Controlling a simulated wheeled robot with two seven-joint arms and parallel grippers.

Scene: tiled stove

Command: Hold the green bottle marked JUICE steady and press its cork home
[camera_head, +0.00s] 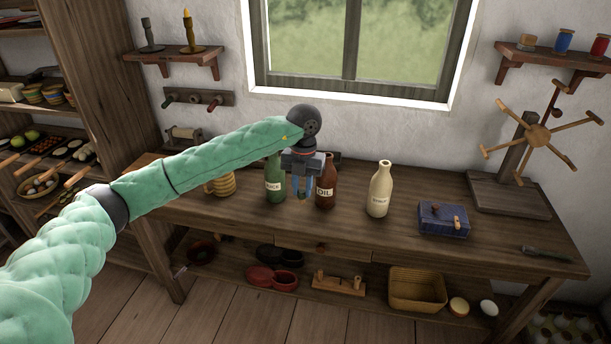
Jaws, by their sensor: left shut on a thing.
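The green bottle (275,192) stands upright on the wooden bench, its label partly readable as "UICE". My left arm crosses in front of its top, so its neck and mouth are hidden. My left gripper (302,192) points down just to the right of the green bottle, in front of the brown bottle. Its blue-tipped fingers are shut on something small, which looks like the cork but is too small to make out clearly. My right gripper is not in view.
The brown OIL bottle (326,186) stands close by, with a cream bottle (379,193) farther right. A blue box (443,220) and a wooden winder (537,135) occupy the right side.

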